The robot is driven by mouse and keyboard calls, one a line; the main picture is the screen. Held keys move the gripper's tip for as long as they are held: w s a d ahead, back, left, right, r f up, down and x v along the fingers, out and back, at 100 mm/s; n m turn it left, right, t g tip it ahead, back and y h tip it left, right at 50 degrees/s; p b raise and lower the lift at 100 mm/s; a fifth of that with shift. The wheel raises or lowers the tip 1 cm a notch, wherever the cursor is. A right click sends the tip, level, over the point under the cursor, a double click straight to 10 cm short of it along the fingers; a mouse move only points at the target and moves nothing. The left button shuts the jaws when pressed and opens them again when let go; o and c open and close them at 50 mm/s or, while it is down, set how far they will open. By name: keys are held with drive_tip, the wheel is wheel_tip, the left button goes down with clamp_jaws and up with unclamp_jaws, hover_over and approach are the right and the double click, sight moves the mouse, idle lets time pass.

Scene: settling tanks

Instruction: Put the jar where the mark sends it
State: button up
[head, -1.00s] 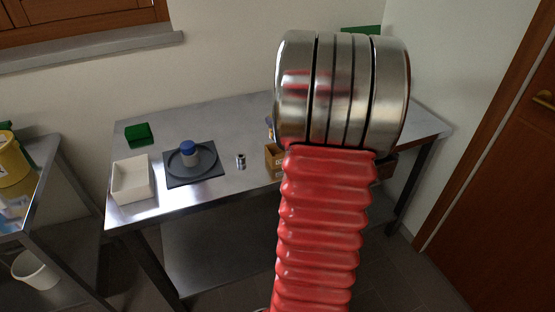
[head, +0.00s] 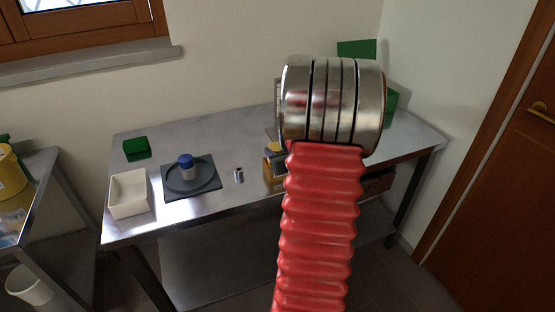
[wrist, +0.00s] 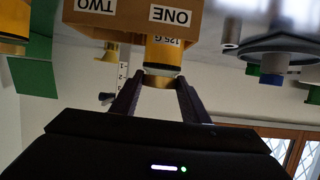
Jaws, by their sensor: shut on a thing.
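My gripper (wrist: 160,82) is shut on a jar (wrist: 163,56) in the wrist view, which is upside down. The jar has a yellow part labelled 125 G, a pale band and a brass-coloured end between the fingers. It lies in front of the brown box (wrist: 205,18), on the side labelled ONE; TWO is beside it. I cannot tell whether it is inside the box. In the head view the box (head: 268,176) is partly behind my red arm, which hides my gripper. A strip numbered 1, 2, 3 (wrist: 123,75) shows behind the jar.
On the steel table (head: 222,130) are a white tray (head: 128,208), a green block (head: 137,148), a dark plate (head: 208,186) bearing a blue-capped jar (head: 186,166), and a small metal cylinder (head: 239,176). An open green box (head: 390,106) stands at the right.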

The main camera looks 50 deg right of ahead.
drive_tip(key=shift+f, duration=1.6)
drive_tip(key=shift+f, duration=0.1)
drive_tip(key=o, duration=1.3)
drive_tip(key=shift+o, duration=0.2)
drive_tip(key=v, duration=1.2)
